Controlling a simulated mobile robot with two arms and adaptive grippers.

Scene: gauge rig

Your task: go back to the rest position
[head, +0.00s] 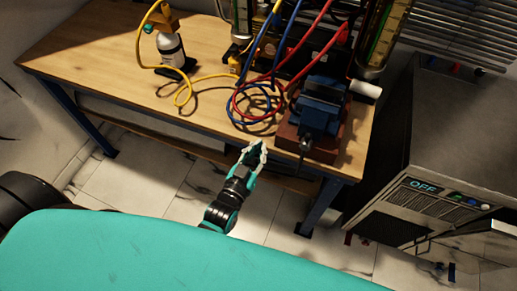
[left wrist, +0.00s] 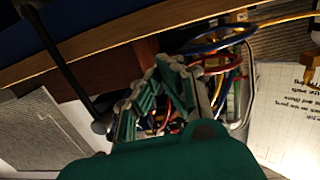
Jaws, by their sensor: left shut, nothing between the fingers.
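My left gripper (head: 254,154) is in front of the workbench's front edge in the head view, below the coiled hoses. It is shut and empty. In the left wrist view its fingers (left wrist: 158,72) meet at the tips, with hoses showing behind them. The blue vise (head: 318,108) on a red-brown block stands to the right of the gripper, apart from it in the head view. My right gripper is in neither view.
The wooden workbench (head: 110,62) carries a bottle (head: 171,48) with a yellow hose, and red and blue hoses (head: 258,100). A grey cabinet (head: 460,130) with an "OFF" display stands at the right. Tiled floor (head: 150,180) shows below the bench.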

